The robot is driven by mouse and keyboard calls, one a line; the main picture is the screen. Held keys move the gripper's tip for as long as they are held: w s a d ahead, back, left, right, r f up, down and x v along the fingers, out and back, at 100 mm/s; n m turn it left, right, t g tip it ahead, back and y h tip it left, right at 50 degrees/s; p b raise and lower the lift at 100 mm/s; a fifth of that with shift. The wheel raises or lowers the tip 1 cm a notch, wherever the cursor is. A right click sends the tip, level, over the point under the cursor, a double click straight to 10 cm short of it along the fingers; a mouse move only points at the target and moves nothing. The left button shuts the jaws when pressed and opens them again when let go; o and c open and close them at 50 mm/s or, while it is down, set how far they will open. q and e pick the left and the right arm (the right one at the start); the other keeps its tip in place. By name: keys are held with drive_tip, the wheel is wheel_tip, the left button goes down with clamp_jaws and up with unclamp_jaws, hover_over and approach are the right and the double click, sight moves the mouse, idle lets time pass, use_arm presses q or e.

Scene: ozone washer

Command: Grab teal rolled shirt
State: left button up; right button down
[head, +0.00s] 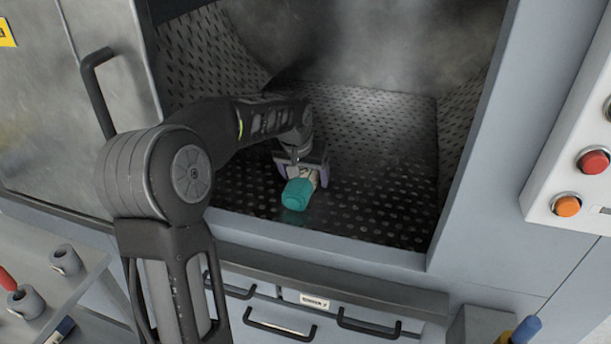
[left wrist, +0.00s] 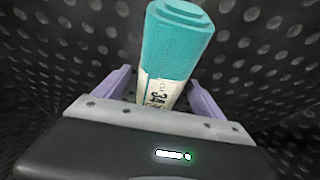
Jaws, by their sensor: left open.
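The teal rolled shirt (head: 298,194) lies on the dark perforated floor inside the washer, with a pale paper band (left wrist: 160,93) with printed marks around it. It also shows in the left wrist view (left wrist: 178,45), reaching from the top middle down to the gripper. My left gripper (head: 304,172) is inside the washer over the banded end of the roll. Its purple fingers stand apart, one on each side of the roll. In the wrist view a gap shows between the roll and the left finger. My right gripper is not in view.
The washer's perforated floor (head: 375,205) is clear right of the shirt. The opening has a raised front sill (head: 330,250) and side edges. A door with a handle (head: 97,90) is at left. A panel with red and orange buttons (head: 567,206) is at right. Drawer handles (head: 280,329) stick out below.

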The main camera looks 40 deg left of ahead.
sight(305, 169)
use_arm(q)
drive_tip(key=shift+c, duration=0.6)
drive_tip(key=c, duration=1.6)
drive_tip(key=shift+o, duration=0.2)
drive_tip(key=shift+r, duration=0.2)
wheel_tip(305, 169, up, 10)
drive_tip(key=shift+f+b, duration=0.1)
drive_tip(key=shift+b, duration=0.25)
